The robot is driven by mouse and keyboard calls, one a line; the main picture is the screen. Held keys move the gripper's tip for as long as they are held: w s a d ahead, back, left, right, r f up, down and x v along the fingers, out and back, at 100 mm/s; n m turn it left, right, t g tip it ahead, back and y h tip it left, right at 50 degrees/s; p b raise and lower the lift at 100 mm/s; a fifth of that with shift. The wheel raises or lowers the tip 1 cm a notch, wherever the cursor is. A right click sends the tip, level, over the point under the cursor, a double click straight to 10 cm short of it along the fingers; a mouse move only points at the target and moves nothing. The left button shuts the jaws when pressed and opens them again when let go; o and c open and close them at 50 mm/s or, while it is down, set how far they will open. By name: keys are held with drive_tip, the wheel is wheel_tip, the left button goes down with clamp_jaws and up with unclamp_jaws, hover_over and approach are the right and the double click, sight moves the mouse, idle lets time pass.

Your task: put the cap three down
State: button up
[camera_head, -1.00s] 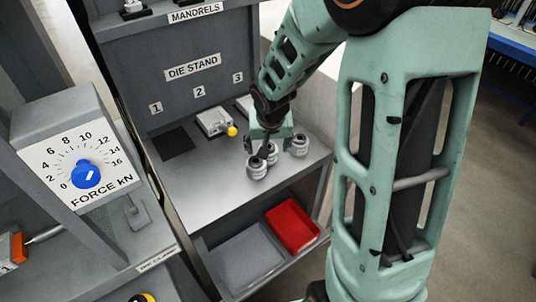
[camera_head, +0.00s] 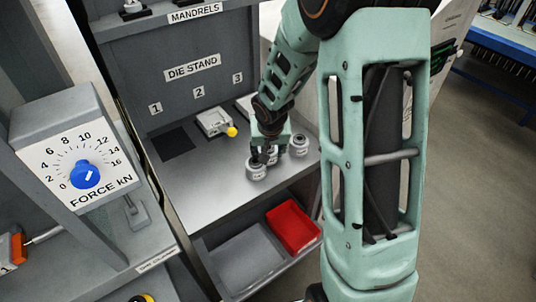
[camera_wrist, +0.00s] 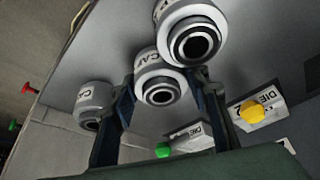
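Three grey and white caps stand on the grey shelf: a front cap (camera_head: 256,168), a middle cap (camera_head: 272,158) partly hidden by my gripper, and a right cap (camera_head: 299,146). My gripper (camera_head: 267,152) points down at the middle cap. In the wrist view, the fingers (camera_wrist: 162,82) flank the middle cap (camera_wrist: 160,70), with their tips close to its sides. I cannot tell whether they press on it. One cap (camera_wrist: 93,103) is outside the left finger, another (camera_wrist: 190,30) beyond the fingers at the top. "CAP" shows in part; I cannot read the numbers.
A die with a yellow knob (camera_head: 231,132) stands under label 2 of the die stand (camera_head: 192,68); a dark empty patch (camera_head: 174,143) is under label 1. A green knob (camera_wrist: 163,150) shows in the wrist view. A red bin (camera_head: 292,227) sits below. The shelf's front left is clear.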

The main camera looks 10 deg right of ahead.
drive_tip(key=c, duration=0.8)
drive_tip(key=shift+r, duration=0.1)
drive_tip(key=shift+r+p, duration=0.4)
drive_tip(key=shift+r, duration=0.05)
wheel_tip(320, 180, up, 3)
drive_tip(key=shift+f+p, duration=0.15)
drive_tip(key=shift+p, duration=0.95)
drive_tip(key=s+r+p, duration=0.5)
drive_tip(key=s+r, duration=0.4)
drive_tip(key=s, duration=0.5)
drive_tip(key=w+f+n, duration=0.1)
drive_tip(key=w+f, duration=0.2)
drive_tip(key=w, duration=0.3)
drive_tip(key=shift+w+y, duration=0.25)
drive_tip(key=shift+y, duration=0.05)
